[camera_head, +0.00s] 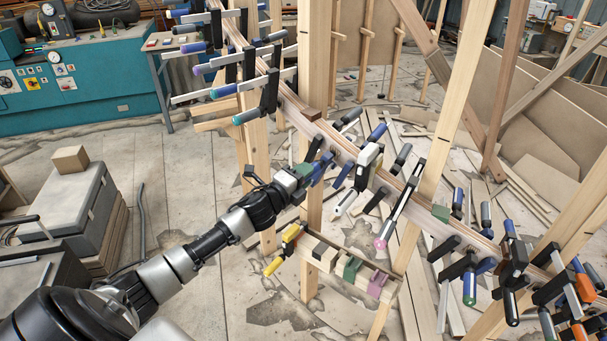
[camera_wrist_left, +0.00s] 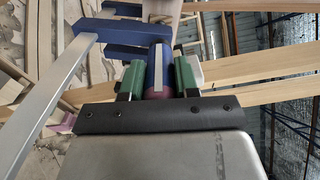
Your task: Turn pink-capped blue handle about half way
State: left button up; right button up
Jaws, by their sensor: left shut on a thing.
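The blue handle (camera_wrist_left: 158,66) with its pink cap (camera_wrist_left: 160,92) lies between the green fingers of my left gripper (camera_wrist_left: 160,76) in the left wrist view. The fingers are shut on it from both sides, and the cap faces my palm. A pale strip runs along the handle. The handle belongs to a blue clamp (camera_wrist_left: 68,52) with a long grey bar. In the head view my left gripper (camera_head: 304,171) is at the curved wooden stringer, at a blue clamp (camera_head: 321,168); the pink cap is hidden there. My right gripper is not in view.
Several other clamps crowd the stringer (camera_head: 345,146) on both sides, including a pink-tipped one (camera_head: 384,232) nearby. Wooden posts (camera_head: 312,210) stand close behind my gripper. A small wooden rack (camera_head: 345,264) holding clamps is below. Open floor lies to the left.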

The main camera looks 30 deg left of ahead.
pick_arm(q)
jog(key=shift+n, duration=0.8)
jog(key=o, duration=0.9)
jog(key=s+b, duration=0.1)
jog(key=s, duration=0.2)
jog(key=s+b, duration=0.1)
jog(key=s, duration=0.3)
jog(key=s+a+b, duration=0.1)
jog(key=s, duration=0.2)
jog(key=shift+s, duration=0.35)
